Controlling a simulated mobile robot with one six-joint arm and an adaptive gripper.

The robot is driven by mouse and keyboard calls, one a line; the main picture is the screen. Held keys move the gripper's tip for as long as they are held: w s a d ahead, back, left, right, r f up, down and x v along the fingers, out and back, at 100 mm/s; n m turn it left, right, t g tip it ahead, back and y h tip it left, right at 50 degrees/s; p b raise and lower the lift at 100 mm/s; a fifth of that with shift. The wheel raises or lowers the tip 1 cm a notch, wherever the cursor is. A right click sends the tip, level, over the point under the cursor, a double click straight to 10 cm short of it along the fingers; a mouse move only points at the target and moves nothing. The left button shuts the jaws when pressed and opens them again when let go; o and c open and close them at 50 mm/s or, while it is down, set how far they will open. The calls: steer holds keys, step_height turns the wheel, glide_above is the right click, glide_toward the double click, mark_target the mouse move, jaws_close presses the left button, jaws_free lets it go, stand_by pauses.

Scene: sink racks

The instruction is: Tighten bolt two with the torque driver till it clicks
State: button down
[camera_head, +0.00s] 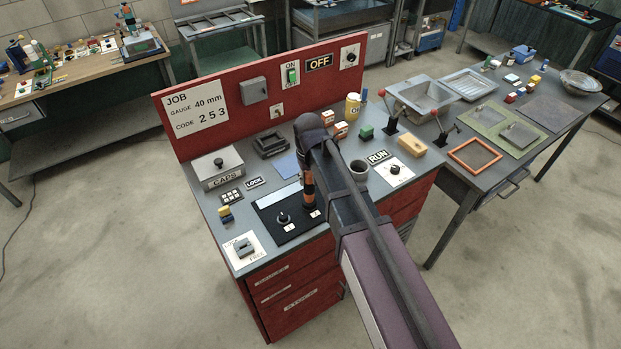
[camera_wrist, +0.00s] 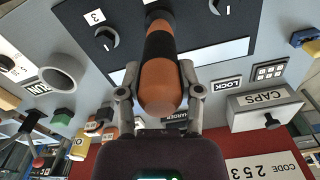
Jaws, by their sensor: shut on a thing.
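My gripper (camera_wrist: 160,92) is shut on the orange and black torque driver (camera_wrist: 158,78), one finger on each side of its handle. The driver also shows in the head view (camera_head: 308,188), standing about upright over the black bolt plate (camera_head: 267,206). In the wrist view it stands between the bolt marked 3 (camera_wrist: 107,37) and the bolt marked 1 (camera_wrist: 221,9), at the place between them. Bolt two and the driver's tip are hidden, so I cannot tell whether they touch. Bolt one also shows in the head view (camera_head: 283,218).
The CAPS box (camera_head: 218,167), the LOCK label (camera_head: 254,183) and a keypad (camera_head: 231,197) lie left of the plate. A grey cup (camera_head: 359,170) and the RUN label (camera_head: 378,157) lie right. The red backboard (camera_head: 212,78) rises behind.

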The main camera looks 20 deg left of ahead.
mark_target(309, 172)
steer(key=shift+r, duration=0.1)
steer(key=shift+r+p, duration=2.35)
steer(key=shift+p, duration=0.2)
